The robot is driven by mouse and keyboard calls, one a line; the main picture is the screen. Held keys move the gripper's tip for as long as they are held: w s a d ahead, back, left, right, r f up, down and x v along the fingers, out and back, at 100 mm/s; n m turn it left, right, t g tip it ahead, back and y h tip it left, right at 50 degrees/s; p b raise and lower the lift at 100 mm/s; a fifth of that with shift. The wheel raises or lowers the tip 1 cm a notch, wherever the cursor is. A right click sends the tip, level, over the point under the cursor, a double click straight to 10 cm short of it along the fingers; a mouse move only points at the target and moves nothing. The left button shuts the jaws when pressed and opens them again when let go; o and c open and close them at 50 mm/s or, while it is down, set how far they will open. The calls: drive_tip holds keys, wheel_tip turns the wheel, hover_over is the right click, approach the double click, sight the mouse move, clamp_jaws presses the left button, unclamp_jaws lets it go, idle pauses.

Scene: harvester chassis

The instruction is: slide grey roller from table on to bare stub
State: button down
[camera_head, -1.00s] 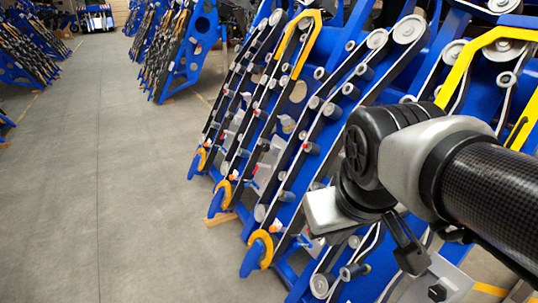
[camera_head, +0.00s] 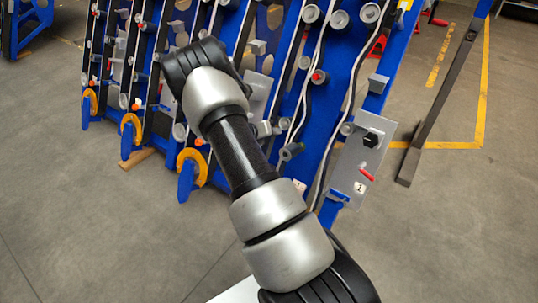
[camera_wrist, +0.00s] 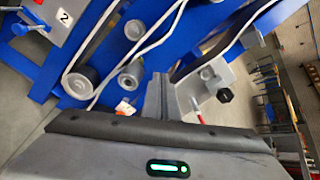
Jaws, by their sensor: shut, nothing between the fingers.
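My gripper (camera_wrist: 160,98) shows in the wrist view with its narrow fingers closed together and nothing between them, in front of the blue chassis. In the head view my arm hides it. A short grey cylinder with a hollow end (camera_wrist: 132,74) stands out from the blue frame, left of my fingers and apart from them. I cannot tell whether it is the bare stub. Several rollers and belts line the blue chassis (camera_head: 335,75) in the head view. I cannot make out a loose grey roller or a table.
A dark slanted post (camera_head: 430,110) is further right. Yellow lines (camera_head: 484,85) mark the floor. Open floor lies at lower right and left.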

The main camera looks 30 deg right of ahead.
sight(286, 149)
drive_tip(key=d+f+n+b, duration=0.1)
drive_tip(key=f+n, duration=0.1)
drive_tip(key=f, duration=0.2)
drive_tip(key=w+d+f+n+b, duration=0.1)
drive_tip(key=d+f+n+b, duration=0.1)
drive_tip(key=f, duration=0.3)
drive_tip(key=w+d+f+n+t+b, duration=0.1)
drive_tip(key=f, duration=0.4)
drive_tip(key=shift+d+n, duration=0.15)
drive_tip(key=shift+n, duration=0.25)
drive_tip(key=shift+b+x, duration=0.55)
drive_tip(key=shift+x, duration=0.25)
drive_tip(key=shift+r, duration=0.1)
drive_tip(key=shift+f+b+x, duration=0.25)
drive_tip(key=shift+b+x, duration=0.85)
drive_tip(key=shift+x, duration=0.15)
